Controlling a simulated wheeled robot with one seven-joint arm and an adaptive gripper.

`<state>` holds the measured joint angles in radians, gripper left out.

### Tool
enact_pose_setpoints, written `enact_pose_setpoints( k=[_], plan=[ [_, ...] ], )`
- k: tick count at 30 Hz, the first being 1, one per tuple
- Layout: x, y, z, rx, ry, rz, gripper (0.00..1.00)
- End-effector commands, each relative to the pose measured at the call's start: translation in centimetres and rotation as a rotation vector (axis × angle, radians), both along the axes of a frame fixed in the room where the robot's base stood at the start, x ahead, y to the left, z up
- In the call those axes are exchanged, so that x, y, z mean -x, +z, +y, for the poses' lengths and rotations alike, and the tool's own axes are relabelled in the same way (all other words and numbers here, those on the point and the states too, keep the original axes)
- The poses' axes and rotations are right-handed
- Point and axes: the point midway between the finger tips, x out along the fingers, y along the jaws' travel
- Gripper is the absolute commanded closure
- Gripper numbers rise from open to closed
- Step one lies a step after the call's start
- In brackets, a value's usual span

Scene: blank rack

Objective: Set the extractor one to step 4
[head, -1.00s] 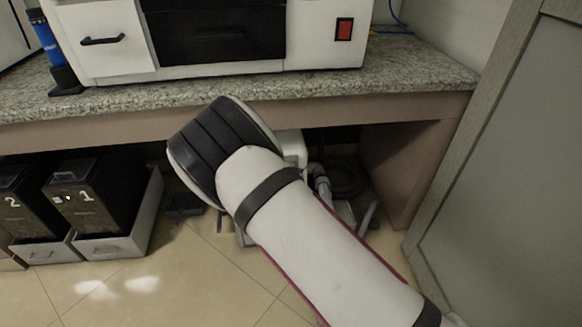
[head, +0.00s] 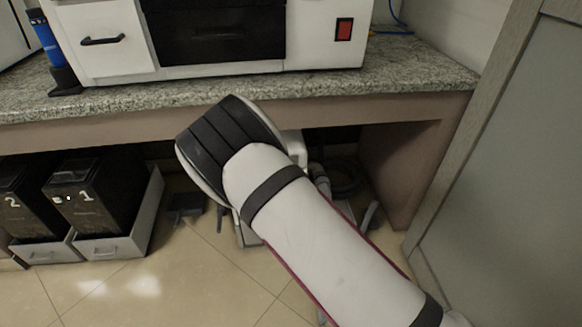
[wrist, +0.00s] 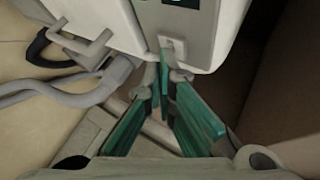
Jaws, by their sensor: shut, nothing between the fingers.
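A white unit, likely the extractor, stands on the floor under the bench. In the head view only a corner of the white unit (head: 292,143) shows behind my arm. In the wrist view the white unit (wrist: 212,25) fills the top, with a small pale switch or slider (wrist: 172,48) on its face and part of a dark panel above. My gripper (wrist: 163,78) has teal fingers, shut and empty, with their tips just below the pale switch. I cannot tell whether they touch it. No step marking is readable. In the head view my arm hides the gripper.
Above is the granite bench (head: 420,68) with a white machine (head: 310,40). Black bins (head: 98,190) stand left below it; a cabinet door (head: 520,170) is at right.

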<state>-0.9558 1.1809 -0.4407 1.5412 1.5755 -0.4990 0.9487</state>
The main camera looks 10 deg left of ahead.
Motion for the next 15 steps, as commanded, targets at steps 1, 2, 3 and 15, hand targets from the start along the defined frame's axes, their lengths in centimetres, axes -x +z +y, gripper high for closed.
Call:
enact_pose_setpoints(
  k=[1,2,3,15],
  plan=[
    [0.0,0.01,0.02,0.0,0.0,0.0,1.0],
    [0.0,0.01,0.02,0.0,0.0,0.0,1.0],
    [-0.01,0.02,0.02,-0.001,0.001,0.0,1.0],
    [0.76,-0.04,-0.27,0.001,-0.001,0.0,1.0]
  ],
)
